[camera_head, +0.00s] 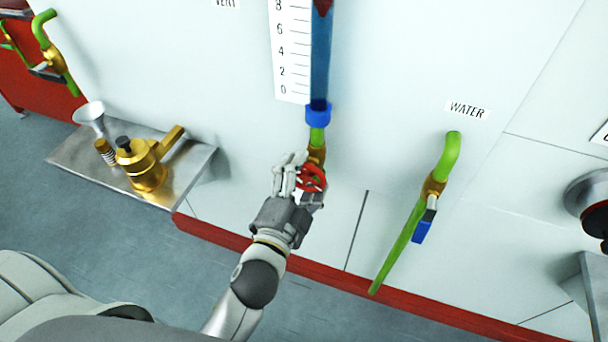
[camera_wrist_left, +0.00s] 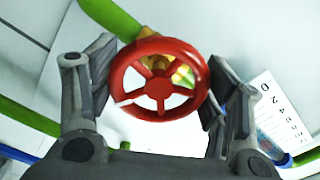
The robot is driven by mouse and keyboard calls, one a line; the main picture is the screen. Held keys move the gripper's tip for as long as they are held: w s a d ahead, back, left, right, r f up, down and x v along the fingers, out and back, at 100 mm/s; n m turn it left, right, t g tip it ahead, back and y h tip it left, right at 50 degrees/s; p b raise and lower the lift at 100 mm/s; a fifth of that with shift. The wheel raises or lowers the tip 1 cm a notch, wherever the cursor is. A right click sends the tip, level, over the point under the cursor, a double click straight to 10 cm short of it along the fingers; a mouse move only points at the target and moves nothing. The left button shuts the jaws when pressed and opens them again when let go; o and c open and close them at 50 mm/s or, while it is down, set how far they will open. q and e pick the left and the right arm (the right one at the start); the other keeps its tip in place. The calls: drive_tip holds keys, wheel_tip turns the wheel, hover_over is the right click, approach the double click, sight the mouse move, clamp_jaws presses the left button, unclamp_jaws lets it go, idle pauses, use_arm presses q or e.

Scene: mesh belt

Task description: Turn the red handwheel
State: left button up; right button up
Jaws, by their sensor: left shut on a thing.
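The red handwheel (camera_head: 314,179) sits on a brass valve below the blue-filled sight tube (camera_head: 320,75) on the white wall. In the left wrist view the handwheel (camera_wrist_left: 159,88) faces the camera, with its round rim, spokes and a white mark at its lower left. My left gripper (camera_head: 301,173) is at the wheel in the head view and partly covers it. In the left wrist view its fingers (camera_wrist_left: 160,84) stand on either side of the rim, shut on the wheel. The exact finger contact is hard to see. My right gripper is not in view.
A green water pipe (camera_head: 408,243) with a blue-handled valve (camera_head: 423,226) stands right of the wheel. A metal shelf (camera_head: 80,160) at the left bears a brass can (camera_head: 143,164) and a funnel (camera_head: 89,115). A red rail (camera_head: 430,308) runs along the wall's bottom.

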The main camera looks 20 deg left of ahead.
use_arm(q)
drive_tip(key=shift+n, duration=0.6)
drive_tip(key=o, duration=1)
drive_tip(key=shift+s, duration=0.15)
drive_tip(key=shift+s+a, duration=0.1)
drive_tip(key=shift+s, duration=3.55)
drive_tip(key=shift+f, duration=0.1)
